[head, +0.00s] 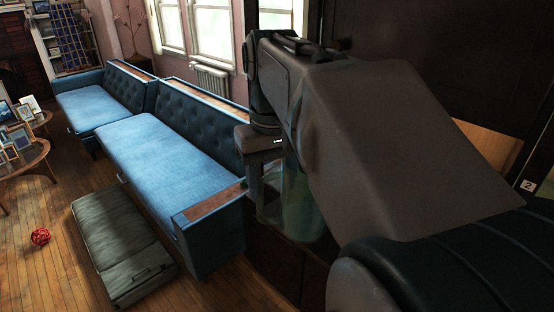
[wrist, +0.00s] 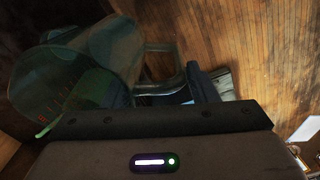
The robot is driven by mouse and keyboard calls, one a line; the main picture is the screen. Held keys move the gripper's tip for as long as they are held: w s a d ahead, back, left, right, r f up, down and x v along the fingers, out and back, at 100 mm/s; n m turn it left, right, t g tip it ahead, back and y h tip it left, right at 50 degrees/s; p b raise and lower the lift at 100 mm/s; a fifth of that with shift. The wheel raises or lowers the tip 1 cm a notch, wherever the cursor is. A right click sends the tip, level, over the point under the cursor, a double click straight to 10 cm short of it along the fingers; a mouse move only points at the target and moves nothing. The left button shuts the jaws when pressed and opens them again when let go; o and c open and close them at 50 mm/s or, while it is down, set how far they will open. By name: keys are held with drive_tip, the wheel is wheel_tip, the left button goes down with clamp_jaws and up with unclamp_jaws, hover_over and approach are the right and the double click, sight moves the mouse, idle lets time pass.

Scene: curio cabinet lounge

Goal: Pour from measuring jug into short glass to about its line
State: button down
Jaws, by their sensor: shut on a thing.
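The measuring jug (wrist: 112,45) is clear, with red marks on its wall, and fills the upper left of the wrist view. Its handle (wrist: 160,47) reaches right towards my gripper (wrist: 205,85), which is shut on it. Green shows inside or behind the jug's wall, with a bright green edge at lower left. In the head view, my gripper (head: 268,178) points down beside the clear, greenish jug (head: 303,205), partly hidden by my arm. The jug is above or at a dark cabinet top; I cannot tell which. I cannot make out the short glass separately.
A dark cabinet (head: 285,268) stands below my gripper. A blue sofa (head: 160,155) is to its left, with a grey-green case (head: 122,245) on the wooden floor before it. A red ball (head: 40,236) and a table with frames (head: 22,160) are farther left.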

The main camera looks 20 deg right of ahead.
drive_tip(key=s+b, duration=0.2)
drive_tip(key=s, duration=1.2)
drive_tip(key=shift+s+a, duration=0.25)
drive_tip(key=shift+a, duration=0.05)
idle(1.5)
idle(0.6)
